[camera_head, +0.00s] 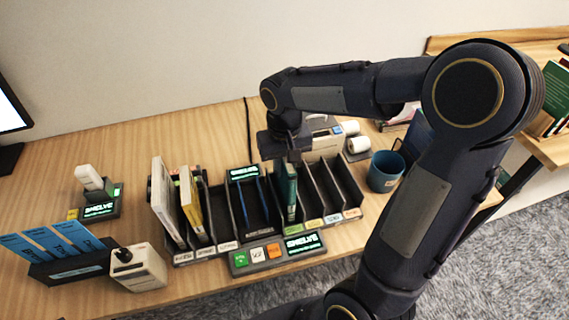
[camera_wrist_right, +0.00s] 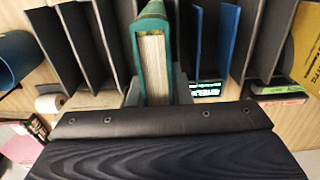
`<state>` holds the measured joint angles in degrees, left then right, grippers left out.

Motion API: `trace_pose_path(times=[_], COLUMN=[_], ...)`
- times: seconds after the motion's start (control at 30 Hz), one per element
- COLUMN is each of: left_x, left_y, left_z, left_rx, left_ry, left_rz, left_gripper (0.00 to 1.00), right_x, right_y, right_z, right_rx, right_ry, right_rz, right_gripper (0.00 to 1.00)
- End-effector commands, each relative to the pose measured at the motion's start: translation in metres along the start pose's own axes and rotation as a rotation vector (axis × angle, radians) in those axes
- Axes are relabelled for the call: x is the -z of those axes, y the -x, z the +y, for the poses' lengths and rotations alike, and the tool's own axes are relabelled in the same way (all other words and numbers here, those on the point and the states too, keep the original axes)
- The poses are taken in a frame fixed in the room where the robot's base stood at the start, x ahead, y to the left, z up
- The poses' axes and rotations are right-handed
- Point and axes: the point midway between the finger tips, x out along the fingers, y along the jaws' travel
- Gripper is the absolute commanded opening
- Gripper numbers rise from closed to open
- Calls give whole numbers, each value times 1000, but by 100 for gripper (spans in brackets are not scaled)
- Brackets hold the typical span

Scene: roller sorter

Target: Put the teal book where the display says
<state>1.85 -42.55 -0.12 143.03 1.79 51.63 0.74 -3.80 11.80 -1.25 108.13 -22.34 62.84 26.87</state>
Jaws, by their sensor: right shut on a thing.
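The teal book (camera_head: 289,192) stands upright in a slot right of the middle of the dark sorter (camera_head: 216,205) in the head view. My right gripper (camera_head: 289,158) is above it, shut on its upper end. In the right wrist view the book (camera_wrist_right: 153,62) shows its pale pages between the two fingers of the gripper (camera_wrist_right: 156,92). I cannot tell whether the book rests on the slot floor. A lit display (camera_head: 302,243) is at the sorter's front, and a smaller one (camera_head: 243,172) is at its back; their text is too small to read surely. My left gripper is not in view.
Other books (camera_head: 190,203) fill slots at the left of the sorter; the slots to the right of the teal book look empty. A blue mug (camera_head: 385,171) stands at the right. A device with a lit screen reading "SHELVE" (camera_head: 99,209) and a blue-card holder (camera_head: 67,262) stand left.

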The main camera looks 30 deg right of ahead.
Motion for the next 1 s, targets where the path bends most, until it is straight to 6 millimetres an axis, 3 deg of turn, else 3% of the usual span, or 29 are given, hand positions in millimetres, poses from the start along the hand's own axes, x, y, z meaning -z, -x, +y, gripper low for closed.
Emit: trace_pose_path(times=[0.37, 0.4, 0.57, 0.83, 1.0], left_x=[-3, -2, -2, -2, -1], left_y=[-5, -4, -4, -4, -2], left_z=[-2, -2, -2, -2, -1], left_rx=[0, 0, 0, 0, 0], left_ry=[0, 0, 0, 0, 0], left_rz=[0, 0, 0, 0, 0], left_gripper=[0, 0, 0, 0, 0], right_x=[0, 0, 0, 0, 1], right_y=[-8, -7, -7, -7, 12], right_z=[0, 0, 0, 0, 0], right_rx=[0, 0, 0, 0, 0], right_ry=[0, 0, 0, 0, 1], right_rz=[0, 1, 0, -1, 3], right_gripper=[0, 23, 43, 43, 43])
